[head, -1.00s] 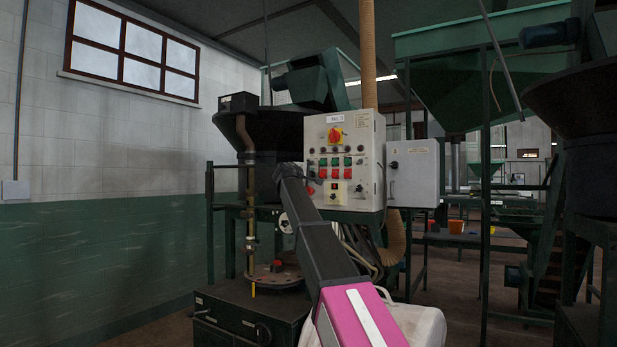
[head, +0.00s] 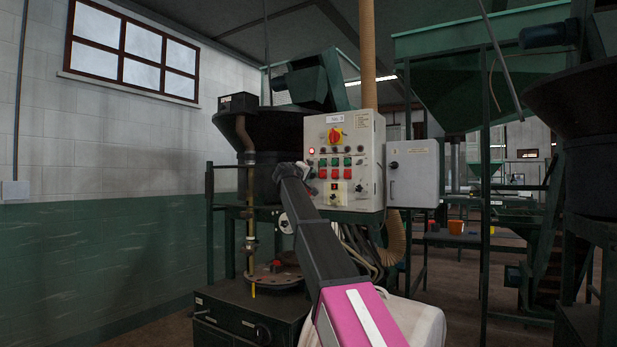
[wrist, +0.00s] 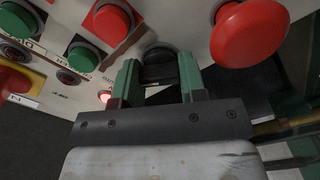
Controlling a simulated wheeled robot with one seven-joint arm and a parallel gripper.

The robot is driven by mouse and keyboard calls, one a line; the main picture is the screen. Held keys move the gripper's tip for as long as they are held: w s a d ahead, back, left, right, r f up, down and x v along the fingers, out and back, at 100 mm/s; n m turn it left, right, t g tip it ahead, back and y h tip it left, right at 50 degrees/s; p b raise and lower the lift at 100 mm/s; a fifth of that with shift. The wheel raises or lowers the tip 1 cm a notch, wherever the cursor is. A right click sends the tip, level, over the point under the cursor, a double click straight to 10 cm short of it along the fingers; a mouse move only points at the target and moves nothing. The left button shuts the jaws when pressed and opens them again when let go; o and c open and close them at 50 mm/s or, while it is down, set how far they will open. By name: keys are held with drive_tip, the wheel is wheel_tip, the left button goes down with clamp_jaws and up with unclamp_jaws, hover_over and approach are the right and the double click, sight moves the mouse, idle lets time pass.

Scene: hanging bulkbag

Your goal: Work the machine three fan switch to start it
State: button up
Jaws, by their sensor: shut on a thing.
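The pale control panel (head: 366,150), with a label at its top that seems to read No. 3, hangs in the middle of the head view. My gripper (wrist: 160,80) reaches its left edge from below. In the wrist view its green fingers are shut on a black switch knob (wrist: 160,58), largely hidden between them. A small red lamp (wrist: 105,97) glows beside the fingers; it also shows lit at the panel's upper left in the head view (head: 311,151). The switch's own label is not visible.
A large red mushroom button (wrist: 250,38) is close to the fingers, with red (wrist: 108,22) and green (wrist: 82,55) push buttons on the other side. A red-and-yellow rotary switch (head: 335,135) is higher on the panel. A grey box (head: 413,172) hangs to the right.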

drive_tip(key=shift+s+d+f, duration=0.1)
drive_tip(key=shift+f, duration=0.1)
drive_tip(key=o, duration=0.6)
drive_tip(key=shift+o, duration=0.2)
drive_tip(key=shift+r, duration=0.1)
drive_tip(key=shift+n, duration=0.3)
